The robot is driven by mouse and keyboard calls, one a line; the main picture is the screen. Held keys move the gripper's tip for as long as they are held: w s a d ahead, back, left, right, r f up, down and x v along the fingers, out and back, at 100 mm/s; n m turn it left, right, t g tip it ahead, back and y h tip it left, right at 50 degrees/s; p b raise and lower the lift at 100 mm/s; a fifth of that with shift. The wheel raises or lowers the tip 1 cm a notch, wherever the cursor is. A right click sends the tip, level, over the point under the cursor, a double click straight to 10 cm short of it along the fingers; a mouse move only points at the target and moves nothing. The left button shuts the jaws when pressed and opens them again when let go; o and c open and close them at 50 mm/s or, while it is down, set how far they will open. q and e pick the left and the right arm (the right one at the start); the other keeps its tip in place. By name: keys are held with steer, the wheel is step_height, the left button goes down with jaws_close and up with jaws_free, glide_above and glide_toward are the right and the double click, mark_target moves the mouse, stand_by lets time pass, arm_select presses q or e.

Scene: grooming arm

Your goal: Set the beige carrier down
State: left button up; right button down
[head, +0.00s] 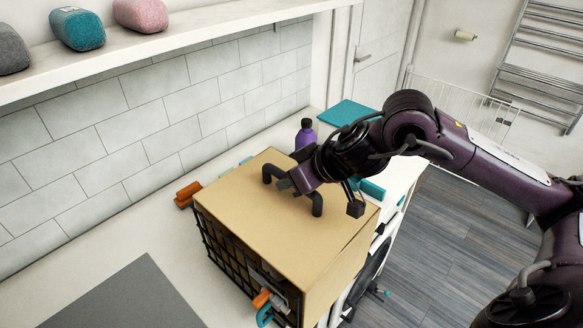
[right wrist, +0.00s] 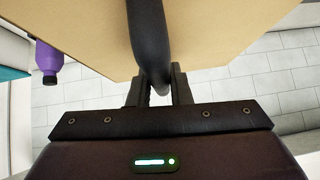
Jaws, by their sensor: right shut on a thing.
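The beige carrier (head: 255,208) is a box with a dark barred front and a black handle (head: 270,172) on its top. In the head view it is at the middle, over the white counter; whether its base touches the counter cannot be told. My right gripper (head: 300,184) is at the top of the carrier, shut on the black handle. In the right wrist view the handle (right wrist: 148,45) runs between the fingers (right wrist: 158,88), with the beige top (right wrist: 90,30) behind it. My left gripper is not in view.
A purple bottle (head: 305,134) stands behind the carrier, near a teal folded cloth (head: 345,112). An orange-brown item (head: 187,194) lies at its left. A grey mat (head: 125,300) covers the front left counter. A shelf (head: 150,45) with rolled towels runs along the tiled wall.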

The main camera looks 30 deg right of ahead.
steer(key=shift+f, duration=0.55)
steer(key=c, duration=1.3)
jaws_free()
steer(key=shift+s, duration=0.1)
steer(key=shift+b+v, duration=3.35)
steer(key=shift+v, duration=2.65)
